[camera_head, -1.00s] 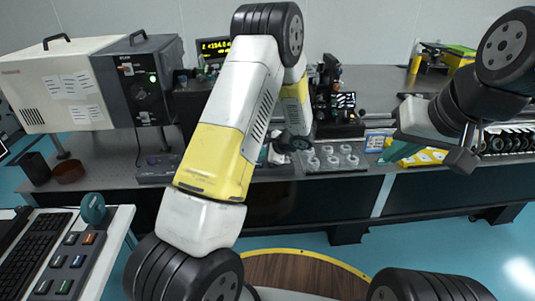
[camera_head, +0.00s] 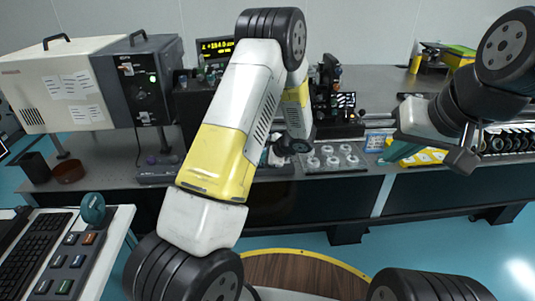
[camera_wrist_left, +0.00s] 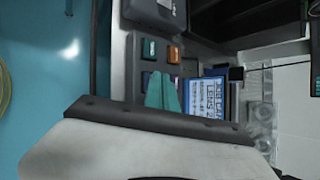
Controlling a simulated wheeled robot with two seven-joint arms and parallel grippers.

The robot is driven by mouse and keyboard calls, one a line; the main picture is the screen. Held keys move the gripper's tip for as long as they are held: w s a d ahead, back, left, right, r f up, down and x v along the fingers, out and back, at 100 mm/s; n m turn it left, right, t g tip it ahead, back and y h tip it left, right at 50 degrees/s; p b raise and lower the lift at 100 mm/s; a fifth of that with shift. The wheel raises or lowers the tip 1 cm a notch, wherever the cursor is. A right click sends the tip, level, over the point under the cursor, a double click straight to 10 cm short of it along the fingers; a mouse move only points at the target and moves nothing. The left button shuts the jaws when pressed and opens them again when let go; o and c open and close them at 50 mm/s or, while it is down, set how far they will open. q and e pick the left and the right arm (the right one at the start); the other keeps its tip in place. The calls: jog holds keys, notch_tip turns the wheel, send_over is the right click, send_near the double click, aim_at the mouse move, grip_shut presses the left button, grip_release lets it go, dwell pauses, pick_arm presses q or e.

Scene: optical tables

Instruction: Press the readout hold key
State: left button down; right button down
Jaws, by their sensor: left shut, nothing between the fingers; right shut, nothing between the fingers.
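In the left wrist view, a small panel (camera_wrist_left: 132,62) carries a green key (camera_wrist_left: 149,48), an orange key (camera_wrist_left: 173,54) and dark blue and purple keys. I cannot read which one is the hold key. My left gripper (camera_wrist_left: 162,92) shows its teal fingers shut and empty, overlapping the lower keys in the picture; contact cannot be told. In the head view my left arm hides these fingers and most of this spot. The readout (camera_head: 217,46) glows with yellow digits at the back of the bench. My right gripper (camera_head: 388,156) is shut and empty over the bench's right part.
A blue and white lens card (camera_wrist_left: 218,98) lies close beside the left fingers. A grey instrument box (camera_head: 142,80) stands at the left, lens mounts (camera_head: 333,160) on a plate at the middle. A separate keypad (camera_head: 66,262) and keyboard (camera_head: 35,250) are at near left.

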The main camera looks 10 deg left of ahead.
aim_at(261, 165)
pick_arm(q)
jog(key=shift+f, duration=0.2)
dwell(0.3)
jog(key=shift+r, duration=0.85)
jog(key=shift+r, duration=2.5)
jog(key=s+a+r+n+g+h, duration=0.1)
jog(key=s+a+r+n, duration=0.1)
jog(key=s+r+n, duration=0.35)
jog(key=s+d+r+n+h, duration=0.2)
jog(key=s+r, duration=0.4)
jog(key=s, duration=0.3)
jog(key=s+d+r+n+t+h, duration=0.1)
jog(key=s+r+n+h, duration=0.3)
jog(key=s, duration=0.5)
jog(key=s+d+r+n+t+h, duration=0.1)
jog(key=s+d+r+n+h, duration=0.2)
jog(key=s+r, duration=0.5)
jog(key=shift+s+r, duration=0.2)
jog(key=shift+s, duration=0.35)
